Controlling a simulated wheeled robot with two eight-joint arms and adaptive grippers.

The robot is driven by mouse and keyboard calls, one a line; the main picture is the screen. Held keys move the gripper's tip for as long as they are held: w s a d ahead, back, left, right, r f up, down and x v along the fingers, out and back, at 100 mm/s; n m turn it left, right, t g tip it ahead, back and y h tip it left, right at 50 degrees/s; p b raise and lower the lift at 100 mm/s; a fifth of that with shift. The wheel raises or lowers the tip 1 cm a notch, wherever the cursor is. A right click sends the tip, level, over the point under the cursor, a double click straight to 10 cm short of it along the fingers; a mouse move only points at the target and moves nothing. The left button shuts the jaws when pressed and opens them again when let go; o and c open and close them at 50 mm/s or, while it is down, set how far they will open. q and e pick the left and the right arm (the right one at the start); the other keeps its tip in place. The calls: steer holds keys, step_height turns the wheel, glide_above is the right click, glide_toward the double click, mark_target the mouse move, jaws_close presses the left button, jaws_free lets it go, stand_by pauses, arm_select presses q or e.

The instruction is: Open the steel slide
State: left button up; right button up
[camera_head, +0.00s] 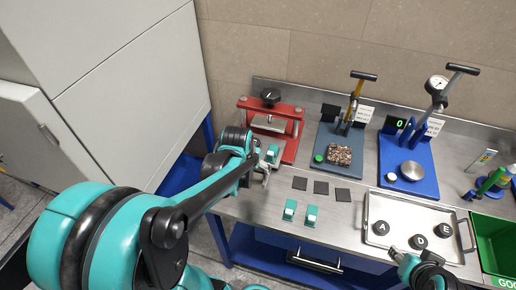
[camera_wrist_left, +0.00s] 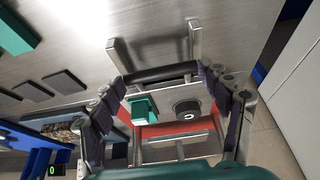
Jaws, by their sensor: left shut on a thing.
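The red press (camera_head: 289,148) stands at the back left of the bench, with a black knob (camera_head: 270,97) on top. In the left wrist view, a steel slide plate (camera_wrist_left: 166,106) lies at its red base and carries a teal block (camera_wrist_left: 143,111) and a black disc (camera_wrist_left: 187,108) with a pale mark. A black handle bar (camera_wrist_left: 160,73) with steel posts crosses in front of the plate. My left gripper (camera_wrist_left: 163,80) is shut on this handle bar; in the head view it (camera_head: 268,166) is at the press's front. My right gripper (camera_head: 402,256) is at the bottom right, its jaws unclear.
Three dark squares (camera_head: 321,188) and two teal blocks (camera_head: 312,214) lie on the steel bench (camera_head: 345,228) right of my left gripper. A tray (camera_head: 378,238) holds lettered discs. Blue-grey and blue gauge stands (camera_head: 427,182) are behind. A green bin (camera_head: 490,240) is at the right.

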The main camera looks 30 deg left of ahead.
arm_select(q)
steer(key=s, duration=0.2)
steer(key=s+d, duration=0.1)
steer(key=s, duration=0.1)
steer(key=shift+p, duration=0.4)
steer(key=o, duration=1.7)
steer(key=shift+w, duration=0.1)
steer(key=shift+r, duration=0.15)
steer(key=v, duration=1.1)
steer(key=shift+s+r, duration=0.3)
